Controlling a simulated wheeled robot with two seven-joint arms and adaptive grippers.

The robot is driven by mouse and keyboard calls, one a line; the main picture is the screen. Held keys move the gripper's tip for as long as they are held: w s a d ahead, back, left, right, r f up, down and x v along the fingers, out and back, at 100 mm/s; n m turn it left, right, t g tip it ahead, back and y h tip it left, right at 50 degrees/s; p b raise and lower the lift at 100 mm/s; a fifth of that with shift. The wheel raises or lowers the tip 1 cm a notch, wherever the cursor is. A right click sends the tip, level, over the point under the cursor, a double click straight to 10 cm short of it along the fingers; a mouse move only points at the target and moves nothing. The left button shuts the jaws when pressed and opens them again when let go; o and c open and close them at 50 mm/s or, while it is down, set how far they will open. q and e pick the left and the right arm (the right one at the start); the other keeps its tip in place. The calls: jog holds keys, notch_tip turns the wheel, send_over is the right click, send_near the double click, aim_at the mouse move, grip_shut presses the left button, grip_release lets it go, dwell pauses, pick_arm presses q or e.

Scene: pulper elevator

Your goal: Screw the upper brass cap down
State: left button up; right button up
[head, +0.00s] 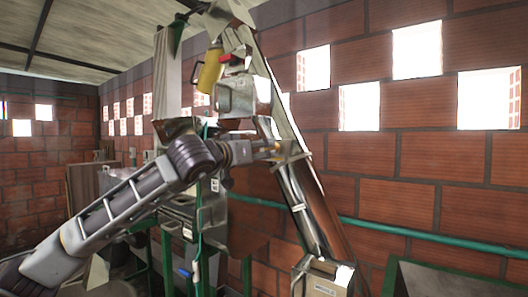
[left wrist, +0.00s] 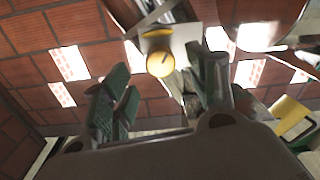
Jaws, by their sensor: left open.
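The upper brass cap (head: 277,148) shows small and yellow on the sloping elevator chute in the head view. In the left wrist view the brass cap (left wrist: 160,64) is a round yellow knob on a pale plate. My left gripper (head: 258,151) reaches in from the left, close to the cap. In the left wrist view its two green-padded fingers (left wrist: 160,85) are open, one on each side below the cap, with nothing between them. I cannot tell whether the fingers touch the cap. My right gripper does not show.
The elevator chute (head: 292,185) slopes down to the right, ending at a box-like foot (head: 325,280). A yellow cylinder (head: 210,72) sits above my gripper. A green pipe (head: 400,232) runs along the brick wall (head: 440,180). A green-rimmed trough (head: 450,275) stands at lower right.

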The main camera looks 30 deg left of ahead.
pick_arm(q)
jog(key=shift+s+a+f, duration=0.1)
jog(key=shift+s+a, duration=0.05)
jog(key=shift+s, duration=1.1)
jog(key=shift+s+a, duration=0.1)
jog(key=shift+s, duration=1.15)
